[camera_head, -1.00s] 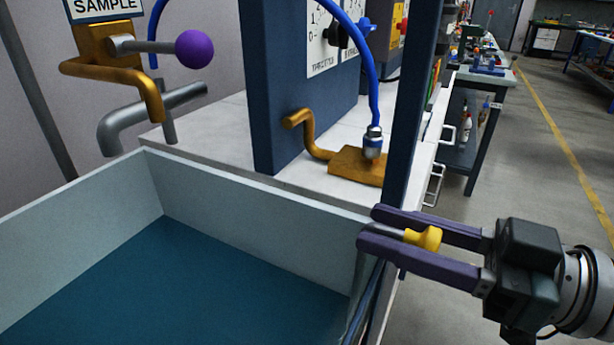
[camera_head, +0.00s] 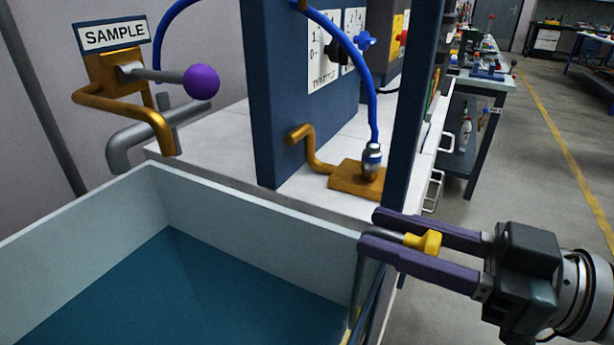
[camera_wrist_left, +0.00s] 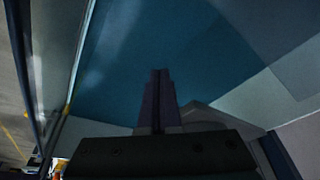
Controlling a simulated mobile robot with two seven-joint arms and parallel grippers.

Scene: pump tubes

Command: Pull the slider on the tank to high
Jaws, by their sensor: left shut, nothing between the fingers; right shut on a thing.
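The tank (camera_head: 95,228) is an open, pale-walled box with dark blue-green liquid in it, at the lower left of the head view. A yellow knob (camera_head: 425,242) on a short grey rod, seemingly the slider's handle, is at the tank's right wall. My right gripper (camera_head: 368,231) is shut on the slider, with its purple fingers on either side of the rod. Their exact contact is hard to see. My left gripper (camera_wrist_left: 160,75) is shut and empty, its fingertips over the tank's liquid in the left wrist view. It is out of the head view.
Behind the tank are a white bench (camera_head: 220,140), a blue panel (camera_head: 263,90) with dials, a brass fitting (camera_head: 358,178) with a blue hose, and a SAMPLE valve with a purple ball (camera_head: 201,82). Open floor (camera_head: 520,190) lies to the right.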

